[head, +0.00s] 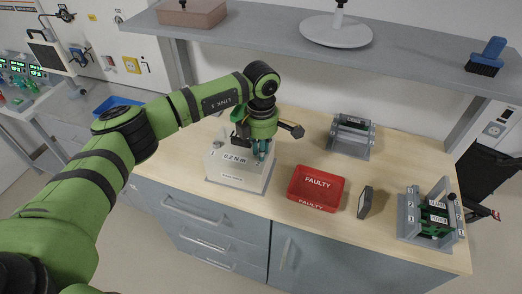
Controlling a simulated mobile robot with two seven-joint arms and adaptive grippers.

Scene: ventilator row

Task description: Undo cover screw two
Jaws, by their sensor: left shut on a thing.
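My left gripper (262,150) points down at the right side of a white box (232,170) labelled "0.2 N m" on the wooden bench. A grey fixture (408,225) with numbered plates and dark green parts stands at the bench's right end. A second grey fixture (349,145) stands at the back. No cover screw can be made out. My right gripper is not in view.
A red box (316,186) marked "FAULTY" sits right of the white box. A small dark upright block (365,202) stands beside it. A grey shelf (265,38) with a brush (487,58) overhangs the back. The bench (390,170) is clear between the fixtures.

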